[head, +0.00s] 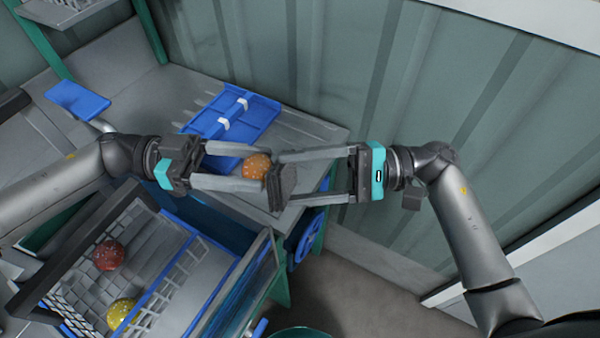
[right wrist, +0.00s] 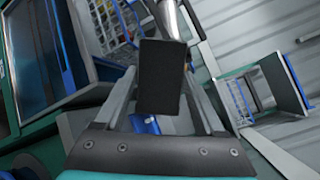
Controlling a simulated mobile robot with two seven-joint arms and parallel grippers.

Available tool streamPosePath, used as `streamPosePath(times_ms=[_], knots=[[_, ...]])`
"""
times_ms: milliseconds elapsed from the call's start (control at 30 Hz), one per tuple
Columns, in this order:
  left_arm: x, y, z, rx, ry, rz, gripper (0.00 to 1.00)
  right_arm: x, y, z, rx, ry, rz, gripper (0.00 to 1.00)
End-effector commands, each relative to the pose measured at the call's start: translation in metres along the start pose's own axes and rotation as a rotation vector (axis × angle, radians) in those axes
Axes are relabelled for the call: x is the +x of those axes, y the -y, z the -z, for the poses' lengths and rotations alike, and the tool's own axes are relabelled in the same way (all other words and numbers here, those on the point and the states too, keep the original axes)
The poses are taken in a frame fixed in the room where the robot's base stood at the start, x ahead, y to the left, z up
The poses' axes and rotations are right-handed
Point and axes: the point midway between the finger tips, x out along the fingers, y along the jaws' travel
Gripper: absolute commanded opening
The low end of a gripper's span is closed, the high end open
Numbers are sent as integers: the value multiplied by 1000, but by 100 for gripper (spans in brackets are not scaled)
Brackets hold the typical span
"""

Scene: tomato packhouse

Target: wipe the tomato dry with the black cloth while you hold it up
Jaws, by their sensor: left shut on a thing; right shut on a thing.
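An orange tomato with pale specks (head: 257,166) is between the fingers of my left gripper (head: 268,170), held up above the bench. My right gripper (head: 275,175) comes from the right and is shut on the black cloth (head: 283,187), a dark folded pad. The cloth is right beside the tomato's right side; I cannot tell whether they touch. In the right wrist view the cloth (right wrist: 162,77) stands between the finger ends and hides the tomato.
A blue tray (head: 232,118) with white clips lies on the grey bench (head: 185,88) behind the grippers. Below left, a wire basket (head: 150,225) holds a red tomato (head: 109,255) and a yellow tomato (head: 121,313). A corrugated wall (head: 470,90) stands behind. A blue handwheel (head: 310,235) is below.

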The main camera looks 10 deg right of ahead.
Motion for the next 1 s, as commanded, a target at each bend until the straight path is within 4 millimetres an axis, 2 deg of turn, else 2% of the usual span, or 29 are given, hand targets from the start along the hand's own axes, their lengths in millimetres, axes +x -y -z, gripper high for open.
streamPosePath(times_ms=[500,1000], knots=[[2,-1,-1,0,0,-4,32,0,25,-12,-4,4,3,27],[0,0,-1,0,2,-1,32,0,26,-12,-1,3,3,27]])
